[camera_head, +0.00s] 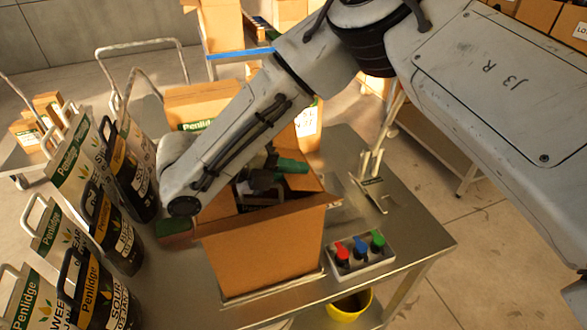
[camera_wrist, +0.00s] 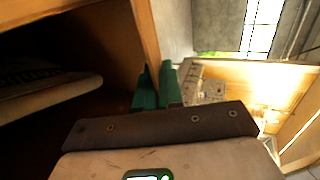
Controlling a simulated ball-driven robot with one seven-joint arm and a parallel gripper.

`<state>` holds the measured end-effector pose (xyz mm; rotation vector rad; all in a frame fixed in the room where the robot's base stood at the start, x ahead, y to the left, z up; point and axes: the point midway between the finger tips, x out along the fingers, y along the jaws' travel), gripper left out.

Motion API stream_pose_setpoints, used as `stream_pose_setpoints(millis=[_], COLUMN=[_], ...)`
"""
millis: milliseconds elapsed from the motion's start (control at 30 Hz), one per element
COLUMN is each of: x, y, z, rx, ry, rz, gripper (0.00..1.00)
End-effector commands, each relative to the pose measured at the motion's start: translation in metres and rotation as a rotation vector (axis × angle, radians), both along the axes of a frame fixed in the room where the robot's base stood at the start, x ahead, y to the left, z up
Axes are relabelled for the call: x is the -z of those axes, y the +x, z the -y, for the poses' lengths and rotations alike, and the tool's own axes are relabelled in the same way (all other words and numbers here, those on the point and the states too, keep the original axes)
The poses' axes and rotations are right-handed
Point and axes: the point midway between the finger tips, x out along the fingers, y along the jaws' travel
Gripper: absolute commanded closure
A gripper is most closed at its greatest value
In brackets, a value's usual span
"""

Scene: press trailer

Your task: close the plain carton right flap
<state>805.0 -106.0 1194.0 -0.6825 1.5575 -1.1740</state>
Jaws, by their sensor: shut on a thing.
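The plain carton (camera_head: 262,253) stands on the metal table, brown, with its top open and dark contents partly in view. My gripper (camera_head: 284,167) has green fingers and is over the carton's right rear part. In the wrist view my gripper (camera_wrist: 157,78) is shut on a thin brown cardboard panel, which looks like the right flap (camera_wrist: 147,32). One finger is on each side of its edge. The carton's dark inside lies to the left in that view. My arm hides much of the carton's left and back in the head view.
A box with red, blue and green knobs (camera_head: 361,262) sits right of the carton on the table (camera_head: 425,236). A yellow bowl (camera_head: 349,306) is below the table's front edge.

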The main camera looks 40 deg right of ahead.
Motion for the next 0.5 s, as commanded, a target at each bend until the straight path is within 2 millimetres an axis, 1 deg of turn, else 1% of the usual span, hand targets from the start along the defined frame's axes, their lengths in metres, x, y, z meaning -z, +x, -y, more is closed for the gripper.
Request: stream_pose_setpoints(millis=[100,133,333,500], x=[0.0002,0.0002,0.0004,0.0004], y=[0.0002,0.0001,0.0,-0.0002], z=[-0.0002,-0.0003,-0.0002,-0.0001], rx=[-0.001,-0.001,0.0,0.0], ry=[0.001,0.002,0.002,0.001], rz=[0.001,0.001,0.001,-0.001], gripper=[1.0,0.9,0.71,0.71])
